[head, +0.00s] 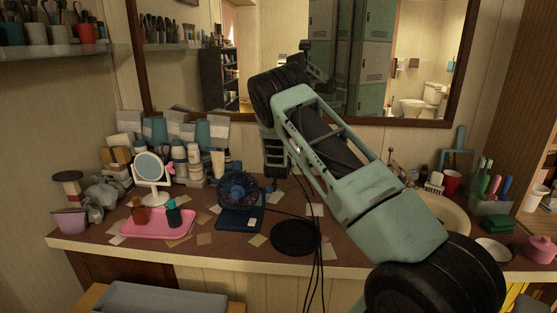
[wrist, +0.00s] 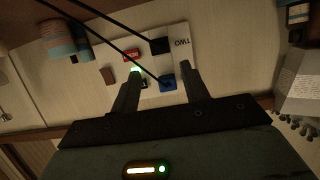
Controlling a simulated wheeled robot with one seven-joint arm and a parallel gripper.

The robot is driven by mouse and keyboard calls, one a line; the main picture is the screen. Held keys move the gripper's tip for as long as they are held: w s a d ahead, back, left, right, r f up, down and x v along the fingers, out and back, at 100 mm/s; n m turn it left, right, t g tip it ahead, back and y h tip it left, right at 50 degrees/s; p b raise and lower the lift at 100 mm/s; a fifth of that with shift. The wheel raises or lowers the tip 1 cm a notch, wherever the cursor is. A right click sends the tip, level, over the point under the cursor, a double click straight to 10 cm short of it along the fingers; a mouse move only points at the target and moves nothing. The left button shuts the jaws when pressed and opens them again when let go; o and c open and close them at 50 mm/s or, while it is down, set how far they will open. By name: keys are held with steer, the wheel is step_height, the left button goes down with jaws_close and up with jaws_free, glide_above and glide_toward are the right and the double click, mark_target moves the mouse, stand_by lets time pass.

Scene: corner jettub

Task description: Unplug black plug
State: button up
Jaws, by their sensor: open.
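In the wrist view, a pale panel marked "TWO" (wrist: 181,44) is on the wall. The black plug (wrist: 160,46) sits in its upper part with a black cable running up and left. A blue plug (wrist: 167,82) with its own cable sits lower on the panel. My gripper (wrist: 160,69) is open and empty, pointing at the panel. The blue plug shows between the fingers; the black plug shows just past the fingertips, not gripped. In the head view my arm hides the panel, and my gripper (head: 275,164) is low by the wall under the mirror.
A red switch (wrist: 129,54) and a green light are beside the left finger. In the head view, black cables (head: 316,235) hang over the counter front. A blue fan (head: 238,190), a pink tray (head: 157,226) and a round black mat (head: 296,238) are near my arm.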

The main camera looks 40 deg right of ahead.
steer(key=b+x, duration=0.4)
steer(key=x, duration=0.6)
steer(key=shift+s, duration=0.1)
steer(key=c, duration=0.9)
steer(key=shift+s+a+p, duration=0.15)
steer(key=shift+s+a, duration=0.8)
steer(key=shift+a, duration=0.2)
steer(key=shift+s+a+p, duration=0.15)
steer(key=shift+s+a, duration=0.85)
steer(key=shift+a, duration=0.15)
steer(key=shift+c, duration=0.2)
